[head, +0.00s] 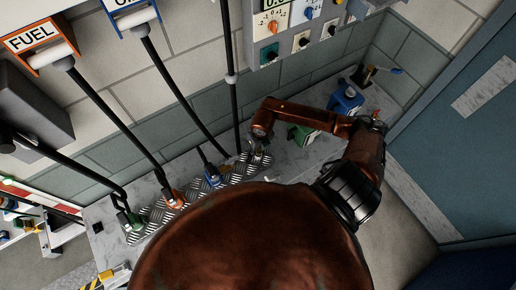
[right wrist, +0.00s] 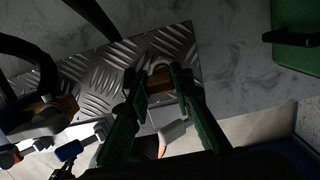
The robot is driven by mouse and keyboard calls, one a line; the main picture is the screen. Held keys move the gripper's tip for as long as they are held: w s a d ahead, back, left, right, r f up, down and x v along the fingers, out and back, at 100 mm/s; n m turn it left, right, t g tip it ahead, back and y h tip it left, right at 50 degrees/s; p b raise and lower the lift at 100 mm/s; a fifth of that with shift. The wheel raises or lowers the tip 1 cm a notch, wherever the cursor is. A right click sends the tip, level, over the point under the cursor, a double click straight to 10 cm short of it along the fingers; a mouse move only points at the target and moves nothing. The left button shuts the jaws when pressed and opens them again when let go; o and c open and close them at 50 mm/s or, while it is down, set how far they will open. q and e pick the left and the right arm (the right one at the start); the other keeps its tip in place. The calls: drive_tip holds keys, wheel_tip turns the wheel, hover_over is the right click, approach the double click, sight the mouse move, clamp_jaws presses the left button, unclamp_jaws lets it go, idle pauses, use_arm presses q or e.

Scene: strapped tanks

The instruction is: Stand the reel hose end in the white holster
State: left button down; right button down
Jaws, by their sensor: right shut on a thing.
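My right gripper (head: 258,158) reaches down over the far end of a tread-plate strip (head: 150,232). In the right wrist view its green fingers (right wrist: 160,88) are shut on a small end piece with brass and pale metal (right wrist: 158,70), apparently the reel hose end. A black hose with a white collar (head: 231,79) hangs down beside this gripper in the head view. A white piece (right wrist: 174,131) shows behind the fingers; I cannot tell whether it is the white holster. Whether the held piece touches it is hidden. My left gripper is not in view.
Green (head: 131,220), orange (head: 174,198) and blue (head: 212,178) fittings stand along the strip, with black hoses near them. A blue can (head: 345,99) and a green box (head: 298,136) stand on the bench to the right. A control panel (head: 290,30) hangs on the wall above.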

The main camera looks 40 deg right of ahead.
drive_tip(key=shift+f+b, duration=0.75)
drive_tip(key=shift+f, duration=0.2)
drive_tip(key=c, duration=1.6)
unclamp_jaws()
drive_tip(key=r, duration=0.4)
drive_tip(key=s+r, duration=0.1)
drive_tip(key=r, duration=0.7)
drive_tip(key=shift+s, duration=0.2)
drive_tip(key=shift+s, duration=0.1)
